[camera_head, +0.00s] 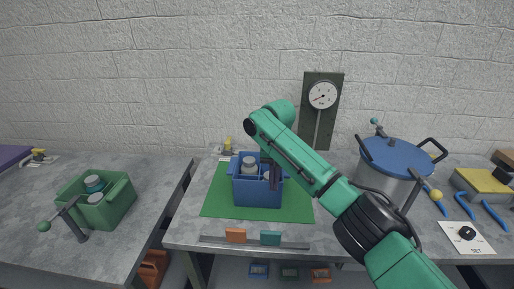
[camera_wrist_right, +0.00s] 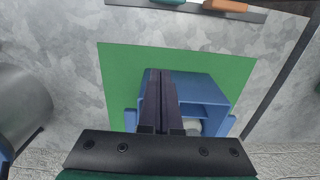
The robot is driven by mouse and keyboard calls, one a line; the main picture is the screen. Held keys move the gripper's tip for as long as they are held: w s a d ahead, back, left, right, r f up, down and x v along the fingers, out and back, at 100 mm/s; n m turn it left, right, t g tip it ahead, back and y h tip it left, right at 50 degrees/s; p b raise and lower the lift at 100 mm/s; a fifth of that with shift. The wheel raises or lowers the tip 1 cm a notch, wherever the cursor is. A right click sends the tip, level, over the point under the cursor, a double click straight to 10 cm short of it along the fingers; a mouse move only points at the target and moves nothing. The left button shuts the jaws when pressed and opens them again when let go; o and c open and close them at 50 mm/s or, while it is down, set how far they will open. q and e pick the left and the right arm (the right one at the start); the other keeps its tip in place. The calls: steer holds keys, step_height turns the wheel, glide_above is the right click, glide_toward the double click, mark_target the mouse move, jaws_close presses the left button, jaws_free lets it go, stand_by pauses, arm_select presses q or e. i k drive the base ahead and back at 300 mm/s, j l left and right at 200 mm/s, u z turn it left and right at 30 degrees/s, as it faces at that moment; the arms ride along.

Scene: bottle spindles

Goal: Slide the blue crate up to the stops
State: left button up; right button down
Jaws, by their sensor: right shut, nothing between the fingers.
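The blue crate (camera_head: 258,194) stands upright on a green mat (camera_head: 222,200), with light-capped bottles (camera_head: 249,164) inside. In the right wrist view the crate (camera_wrist_right: 203,90) is partly hidden behind my fingers. My right gripper (camera_head: 272,180) is shut and empty, its dark fingers pointing down over the crate's right part. It also shows in the wrist view (camera_wrist_right: 160,73); I cannot tell whether it touches the crate. An orange block (camera_head: 235,235) and a teal block (camera_head: 271,238), apparently the stops, sit on a grey strip at the front edge, apart from the crate. My left gripper is not seen.
A large pot with a blue lid (camera_head: 391,157) stands right of the mat. A green crate (camera_head: 112,205) stands on the left table, across a gap. A dial gauge (camera_head: 322,96) stands behind. Bare mat and tabletop lie between the blue crate and the front strip.

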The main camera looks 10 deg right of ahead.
mark_target(259, 179)
steer(key=i, duration=1)
